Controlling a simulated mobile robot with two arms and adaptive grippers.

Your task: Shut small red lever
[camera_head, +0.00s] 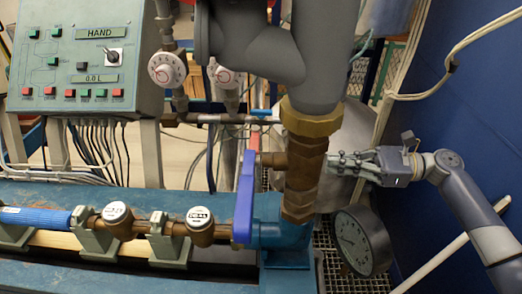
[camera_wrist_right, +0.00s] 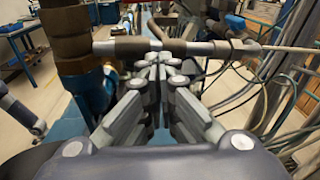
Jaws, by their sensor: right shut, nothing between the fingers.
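A small red piece (camera_head: 255,136), likely the small red lever, shows just above the long blue lever (camera_head: 244,195) in the head view. Most of it is hidden or too small to make out. My right gripper (camera_head: 334,162) comes in from the right, shut and empty, at the right side of the brass pipe fitting (camera_head: 304,175). In the wrist view the shut fingertips (camera_wrist_right: 161,66) point at a horizontal pipe (camera_wrist_right: 135,47); I cannot tell whether they touch it. I cannot make out the red lever there. My left gripper is out of view.
A large grey pipe (camera_head: 318,50) comes down at the centre. A round black gauge (camera_head: 361,240) is below my right gripper. A control panel (camera_head: 85,60) and two white dials (camera_head: 167,70) are on the left. A blue wall (camera_head: 470,130) closes the right side.

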